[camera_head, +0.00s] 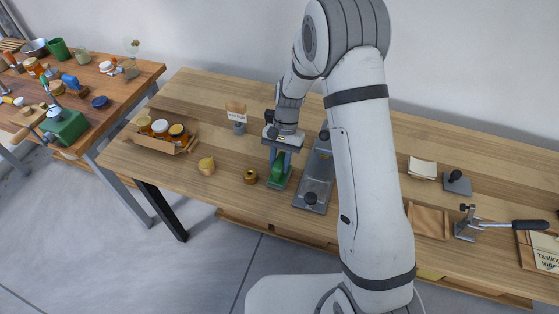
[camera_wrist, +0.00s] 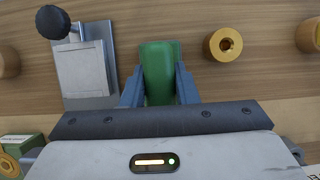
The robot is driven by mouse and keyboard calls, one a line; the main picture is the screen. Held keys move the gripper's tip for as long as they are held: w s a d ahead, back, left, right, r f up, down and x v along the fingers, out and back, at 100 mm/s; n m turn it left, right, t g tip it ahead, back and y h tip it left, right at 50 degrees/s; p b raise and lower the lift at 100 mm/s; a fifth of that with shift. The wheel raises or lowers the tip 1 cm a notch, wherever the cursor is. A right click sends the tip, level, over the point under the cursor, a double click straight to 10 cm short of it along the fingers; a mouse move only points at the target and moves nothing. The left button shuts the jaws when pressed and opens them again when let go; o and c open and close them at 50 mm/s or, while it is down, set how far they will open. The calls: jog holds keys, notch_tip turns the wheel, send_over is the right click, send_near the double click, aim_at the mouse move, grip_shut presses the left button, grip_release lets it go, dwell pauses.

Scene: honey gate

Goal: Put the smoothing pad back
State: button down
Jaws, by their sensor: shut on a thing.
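My gripper (camera_head: 279,160) points down over the middle of the wooden bench. In the wrist view its two blue-grey fingers (camera_wrist: 160,88) close on the sides of a green block, which I take for the smoothing pad (camera_wrist: 159,62). The pad also shows below the fingers in the head view (camera_head: 278,176). Its near end is hidden by the gripper body in the wrist view. I cannot tell whether it touches the bench top.
A grey plate fixture with a black knob (camera_head: 314,180) stands close to the right. A brass ring (camera_head: 250,177) and a yellowish round piece (camera_head: 206,166) lie to the left. A box of jars (camera_head: 163,136) and a small sign (camera_head: 236,112) stand farther off.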

jog(key=c, duration=1.1)
grip_release()
jog(key=shift+f, duration=0.1)
jog(key=b+v, duration=0.1)
jog(key=v, duration=1.1)
jog(key=shift+s+b, duration=0.1)
jog(key=shift+b, duration=0.3)
